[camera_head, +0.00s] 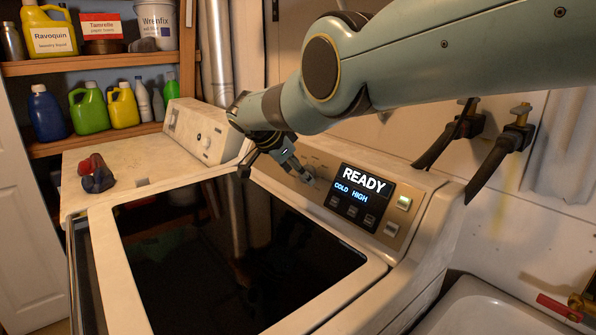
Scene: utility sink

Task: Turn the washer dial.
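The washer (390,265) is a white top-loader with a dark glass lid and a tan control panel at its back. The dial (311,174) appears on that panel, left of the display (362,185), and is partly hidden by my gripper. The display reads READY, COLD, HIGH. My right gripper (274,174) comes in from the right, above the panel. Its fingers are spread, one toward the dial and one to the left above the lid's back edge. I cannot tell whether the finger touches the dial. My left gripper is not in view.
A second white machine with a knob (205,141) stands to the left, with a red and dark item (94,174) on top. Shelves of bottles (125,105) stand behind it. Black hoses (495,160) and a sink (490,310) are at the right.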

